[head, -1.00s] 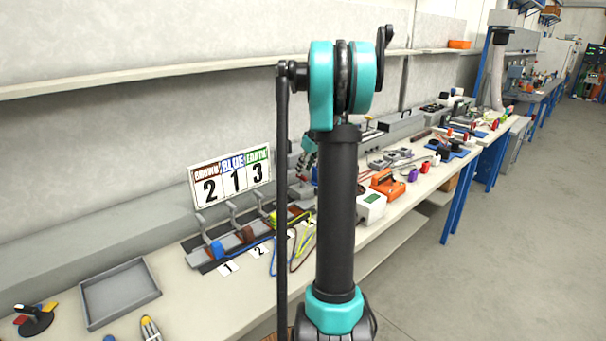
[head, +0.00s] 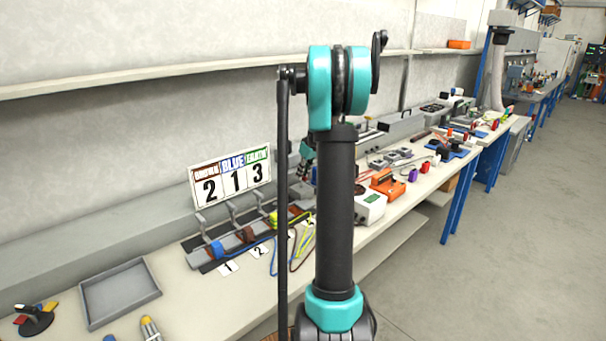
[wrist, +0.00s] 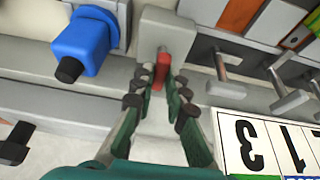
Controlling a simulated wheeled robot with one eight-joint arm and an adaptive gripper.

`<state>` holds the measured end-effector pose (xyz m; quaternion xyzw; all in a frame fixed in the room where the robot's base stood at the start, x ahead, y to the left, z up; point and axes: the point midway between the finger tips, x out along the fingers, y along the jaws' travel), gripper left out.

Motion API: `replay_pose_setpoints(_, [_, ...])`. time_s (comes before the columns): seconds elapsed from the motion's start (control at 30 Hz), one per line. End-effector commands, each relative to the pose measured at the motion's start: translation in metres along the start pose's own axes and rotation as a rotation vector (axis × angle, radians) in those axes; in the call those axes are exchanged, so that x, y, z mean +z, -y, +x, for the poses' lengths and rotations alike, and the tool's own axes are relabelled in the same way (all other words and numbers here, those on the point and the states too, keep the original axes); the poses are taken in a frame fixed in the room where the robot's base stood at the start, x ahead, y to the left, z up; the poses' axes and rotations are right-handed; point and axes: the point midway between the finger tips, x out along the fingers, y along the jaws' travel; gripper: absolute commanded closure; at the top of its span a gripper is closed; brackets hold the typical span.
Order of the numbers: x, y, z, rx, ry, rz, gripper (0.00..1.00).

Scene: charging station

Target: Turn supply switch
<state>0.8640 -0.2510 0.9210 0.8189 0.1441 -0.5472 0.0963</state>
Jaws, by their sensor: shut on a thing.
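In the wrist view, a red switch handle (wrist: 161,70), which I take for the supply switch, stands out from a grey housing (wrist: 158,25). My gripper (wrist: 163,88) has its two dark fingers closed on either side of the handle and is shut on it. The upper end of the handle shows beyond the fingertips. In the head view my gripper (head: 304,176) is small and partly hidden behind my own arm, near the back of the bench. The switch cannot be made out there.
A blue connector (wrist: 85,45) with a black end sits left of the switch in the wrist view. Grey clamp levers (wrist: 222,68) and the number sign (wrist: 265,140) are at right. In the head view, an empty grey tray (head: 118,262) lies on the bench at left.

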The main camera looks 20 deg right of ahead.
Motion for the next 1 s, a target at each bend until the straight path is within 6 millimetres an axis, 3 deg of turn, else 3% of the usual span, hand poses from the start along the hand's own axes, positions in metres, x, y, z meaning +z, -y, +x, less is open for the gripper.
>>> replay_pose_setpoints(0.47, [-0.0002, 0.0023, -0.0003, 0.045, 0.0, 0.108, 1.0])
replay_pose_setpoints(1.0, [-0.0019, 0.0065, 0.0006, 0.231, 0.0, 0.553, 1.0])
